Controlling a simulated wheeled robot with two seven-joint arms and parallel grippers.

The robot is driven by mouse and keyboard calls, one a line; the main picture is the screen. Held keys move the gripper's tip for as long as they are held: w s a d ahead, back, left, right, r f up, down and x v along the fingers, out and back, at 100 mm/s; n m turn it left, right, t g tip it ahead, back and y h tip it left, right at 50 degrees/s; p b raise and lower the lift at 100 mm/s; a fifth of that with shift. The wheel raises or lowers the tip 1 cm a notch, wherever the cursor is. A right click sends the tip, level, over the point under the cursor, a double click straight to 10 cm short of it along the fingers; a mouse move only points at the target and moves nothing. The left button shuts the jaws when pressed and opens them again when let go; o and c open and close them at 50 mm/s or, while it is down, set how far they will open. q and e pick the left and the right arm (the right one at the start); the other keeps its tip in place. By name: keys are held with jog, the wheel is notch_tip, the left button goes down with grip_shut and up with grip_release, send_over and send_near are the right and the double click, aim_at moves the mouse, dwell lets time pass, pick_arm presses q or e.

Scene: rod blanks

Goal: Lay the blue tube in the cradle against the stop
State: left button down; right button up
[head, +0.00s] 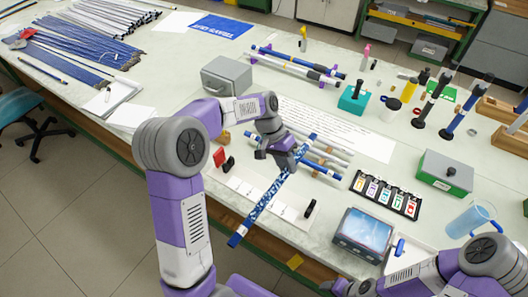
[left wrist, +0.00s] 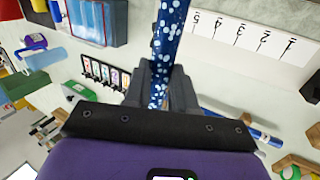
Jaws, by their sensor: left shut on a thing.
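My left gripper (head: 285,160) is shut on the blue tube (head: 262,204), a speckled blue-and-white rod with a plain blue, white-banded end. The tube slants over the white numbered board (head: 247,187), its near end past the table's front edge. In the left wrist view the speckled tube (left wrist: 170,32) passes between the fingers (left wrist: 160,85). What looks like the cradle is two black supports, one at the left (head: 229,164) and one at the right (head: 310,208). A red upright plate (head: 219,157), perhaps the stop, is beside the left one. My right gripper (head: 340,287) is partly visible at the bottom edge.
Behind my left gripper, several blue and white rods (head: 325,153) lie on wooden supports. A black holder with coloured cards (head: 385,194), a screen device (head: 361,235) and a green-grey box (head: 445,173) stand to the right. A grey box (head: 227,76) stands behind my left arm.

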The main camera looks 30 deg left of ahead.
pick_arm(q)
jog(key=w+a+f+n+t+y+b, duration=0.1)
jog(key=a+f+n+t+y+b, duration=0.2)
jog(key=a+n, duration=0.45)
jog(key=w+a+f+n+t+y+b, duration=0.1)
jog(key=a+f+n+t+y, duration=0.25)
jog(key=n, duration=0.75)
jog(key=shift+g+h, duration=0.25)
jog(key=shift+h, duration=0.7)
jog(key=shift+s+a+f+b, duration=0.1)
jog(key=shift+f+b, duration=1.55)
jog(key=shift+f, duration=0.9)
jog(key=shift+a+f+b, duration=0.1)
jog(key=shift+f+b, duration=1.55)
jog(key=shift+f, duration=0.9)
jog(key=shift+a, duration=0.5)
jog(key=c, duration=0.8)
grip_release()
jog(key=shift+c, duration=0.2)
jog(key=p+v, duration=0.2)
jog(key=v, duration=0.5)
jog(key=shift+r, duration=0.3)
